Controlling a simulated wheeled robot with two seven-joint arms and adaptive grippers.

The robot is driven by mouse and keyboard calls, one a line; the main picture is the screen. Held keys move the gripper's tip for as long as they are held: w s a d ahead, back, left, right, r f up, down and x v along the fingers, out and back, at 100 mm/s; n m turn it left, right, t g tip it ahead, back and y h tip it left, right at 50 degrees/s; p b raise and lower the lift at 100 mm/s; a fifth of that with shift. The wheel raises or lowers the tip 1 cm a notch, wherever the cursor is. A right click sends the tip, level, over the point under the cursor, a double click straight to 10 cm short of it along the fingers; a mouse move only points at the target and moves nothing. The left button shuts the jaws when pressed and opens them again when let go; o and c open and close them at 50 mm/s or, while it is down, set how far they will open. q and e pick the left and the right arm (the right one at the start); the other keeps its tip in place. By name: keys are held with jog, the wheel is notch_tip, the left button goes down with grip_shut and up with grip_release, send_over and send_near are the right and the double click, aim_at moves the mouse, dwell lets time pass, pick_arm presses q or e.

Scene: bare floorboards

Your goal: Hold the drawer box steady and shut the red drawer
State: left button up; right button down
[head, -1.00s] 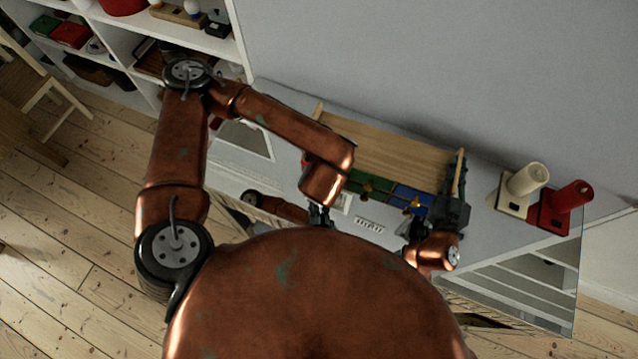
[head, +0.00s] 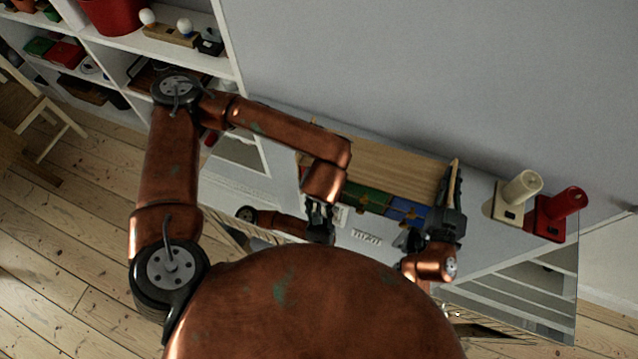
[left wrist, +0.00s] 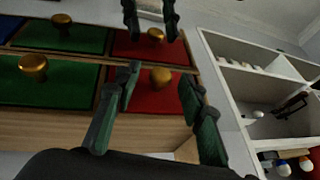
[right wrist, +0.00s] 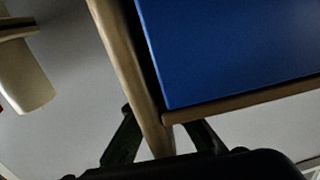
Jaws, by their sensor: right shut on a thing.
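The wooden drawer box (head: 392,163) stands on a pale surface by the wall, with blue, green and red drawer fronts. In the left wrist view two red drawer fronts, an upper one (left wrist: 150,47) and a lower one (left wrist: 145,99), sit at the right end, each with a brass knob. My left gripper (left wrist: 158,98) is open and empty before the lower red front, its knob (left wrist: 160,77) showing between the fingers. I cannot tell how far either stands out. My right gripper (head: 447,205) is shut on the box's side panel (right wrist: 128,75), beside a blue drawer (right wrist: 235,45).
A cream candle-like object (head: 522,187) and a red one (head: 567,203) stand right of the box. White shelves (head: 235,60) with various items are at the left. The wall is close behind the box. Bare floorboards (head: 70,270) lie at lower left.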

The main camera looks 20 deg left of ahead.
jog(key=shift+a, duration=0.1)
pick_arm(q)
jog(key=v, duration=1.2)
pick_arm(e)
jog(key=c, duration=2)
grip_release()
jog(key=shift+o, duration=0.2)
